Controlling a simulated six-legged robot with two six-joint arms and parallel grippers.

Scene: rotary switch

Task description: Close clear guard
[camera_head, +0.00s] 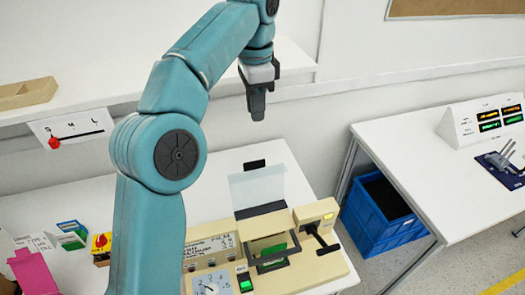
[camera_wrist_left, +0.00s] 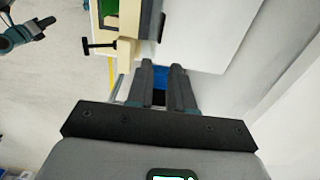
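The clear guard (camera_head: 257,188) is a see-through panel on the beige switch box (camera_head: 318,268). It stands raised at the box's back edge, with a black tab (camera_head: 254,164) at its top. The black-framed opening with a green part (camera_head: 273,249) in front of it is uncovered. My left gripper (camera_head: 257,112) hangs above and behind the guard, apart from it and empty. In the left wrist view its fingers (camera_wrist_left: 163,68) show a gap between the tips. A teal and black gripper, seemingly my right one (camera_wrist_left: 38,27), shows small at the upper left there; its fingers are unclear.
A blue bin (camera_head: 380,215) stands on the floor to the right. A shelf (camera_head: 110,95) runs behind the table. Small colored items lie at the left.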

